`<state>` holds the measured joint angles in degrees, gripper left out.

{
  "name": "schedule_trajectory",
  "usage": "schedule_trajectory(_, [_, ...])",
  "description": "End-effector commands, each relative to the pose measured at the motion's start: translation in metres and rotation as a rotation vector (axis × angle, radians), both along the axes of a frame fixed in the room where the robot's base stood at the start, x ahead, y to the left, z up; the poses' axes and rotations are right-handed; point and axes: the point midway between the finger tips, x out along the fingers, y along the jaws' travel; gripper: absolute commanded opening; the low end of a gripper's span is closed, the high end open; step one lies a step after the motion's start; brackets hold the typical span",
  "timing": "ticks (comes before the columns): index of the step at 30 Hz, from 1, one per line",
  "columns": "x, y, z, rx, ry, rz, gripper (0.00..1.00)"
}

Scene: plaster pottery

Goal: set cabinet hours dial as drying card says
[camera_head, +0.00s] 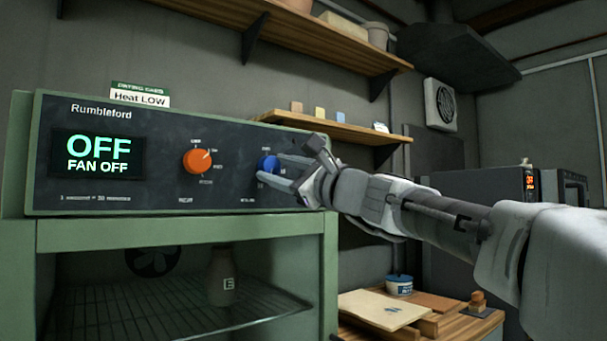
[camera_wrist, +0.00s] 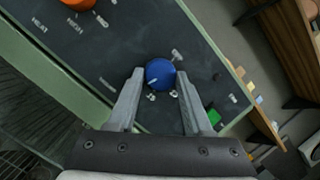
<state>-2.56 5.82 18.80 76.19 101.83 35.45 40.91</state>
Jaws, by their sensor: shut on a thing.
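The drying cabinet (camera_head: 330,240) has a dark panel with a display (camera_head: 98,154) reading "OFF" and "FAN OFF". The blue dial (camera_head: 266,163) is at the panel's right; its white mark shows in the wrist view (camera_wrist: 159,73), but the setting is too small to read. My gripper (camera_head: 277,172) is at this dial, its fingers shut on the dial's sides in the wrist view (camera_wrist: 160,78). The fingers partly hide the dial's labels in the head view. The drying card (camera_head: 141,98) stands on the cabinet top and reads "Heat LOW"; no hours are legible on it.
An orange dial (camera_head: 197,161) sits left of the blue one, among heat labels. A green patch (camera_wrist: 214,117) shows near my right finger in the wrist view. A bottle (camera_head: 222,278) stands on the rack inside. A shelf (camera_head: 330,127) with small blocks is behind my gripper.

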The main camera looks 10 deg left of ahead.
Motion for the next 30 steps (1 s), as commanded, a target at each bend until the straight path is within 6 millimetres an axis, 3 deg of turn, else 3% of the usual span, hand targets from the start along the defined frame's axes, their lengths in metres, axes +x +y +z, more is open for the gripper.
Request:
schedule_trajectory(25, [-0.0007, 0.0004, 0.0005, 0.087, 0.1, -0.001, 0.0])
schedule_trajectory(26, [-0.0007, 0.0004, 0.0005, 0.086, 0.1, 0.0, 0.56])
schedule_trajectory(30, [-0.0006, 0.0005, 0.0003, 0.086, 0.099, 0.0, 0.8])
